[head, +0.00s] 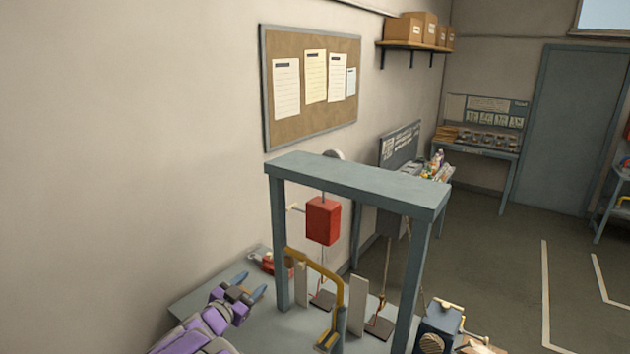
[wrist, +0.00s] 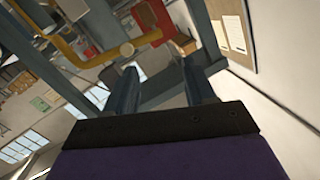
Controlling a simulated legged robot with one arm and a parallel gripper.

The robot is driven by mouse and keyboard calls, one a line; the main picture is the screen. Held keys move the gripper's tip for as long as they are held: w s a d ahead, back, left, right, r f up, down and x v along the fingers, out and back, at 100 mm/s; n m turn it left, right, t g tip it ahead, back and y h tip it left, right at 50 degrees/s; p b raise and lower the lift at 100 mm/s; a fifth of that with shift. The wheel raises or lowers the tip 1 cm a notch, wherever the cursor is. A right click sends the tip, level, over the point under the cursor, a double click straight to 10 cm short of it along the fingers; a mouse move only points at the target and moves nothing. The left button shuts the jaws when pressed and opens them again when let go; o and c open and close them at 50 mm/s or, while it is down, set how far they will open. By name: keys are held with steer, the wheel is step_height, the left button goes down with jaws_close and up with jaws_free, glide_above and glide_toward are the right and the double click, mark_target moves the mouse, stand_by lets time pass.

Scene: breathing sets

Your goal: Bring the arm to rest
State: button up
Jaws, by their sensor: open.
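My purple arm reaches in from the bottom left of the head view. My gripper (head: 251,287) is open, its two dark fingers apart with nothing between them. It is left of the grey frame (head: 350,184) that stands on the bench, near the frame's left leg. In the wrist view my gripper (wrist: 160,82) points toward the frame, and the picture is strongly tilted. A red box (head: 323,221) hangs under the frame's top beam; it also shows in the wrist view (wrist: 94,25). A yellow bent pipe (head: 338,290) stands in front of it, apart from my fingers.
The grey bench top (head: 205,294) is partly bare beside my arm. A small red item (head: 264,262) lies behind my gripper. A dark blue box (head: 436,327) is at the right. A corkboard (head: 311,85) hangs on the wall. Open floor (head: 500,270) lies to the right.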

steer(key=w+d+r+n+y+b, duration=0.2)
steer(key=w+r+n+y+b, duration=0.1)
steer(key=y, duration=0.2)
steer(key=s+d+f+n+g+y+b, duration=0.2)
steer(key=s+d+n+g+y+b, duration=0.2)
steer(key=s+d+y+b, duration=0.15)
steer(key=s+d+f+g+h+b, duration=0.1)
steer(key=s+d+f+g+b, duration=0.2)
steer(key=s+d, duration=0.5)
steer(key=s+d+f+n+g+h+b, duration=0.1)
steer(key=s+d+f+g+b, duration=0.2)
steer(key=s, duration=2)
steer(key=s+d+f+g+h+b, duration=0.1)
steer(key=s+d+f+g+b, duration=0.2)
steer(key=s+d+f+g, duration=0.4)
steer(key=s+d+f, duration=0.3)
steer(key=s+d, duration=0.5)
steer(key=s, duration=0.1)
steer(key=shift+f+g+h, duration=0.15)
steer(key=shift+g+h, duration=0.15)
steer(key=shift+h, duration=0.05)
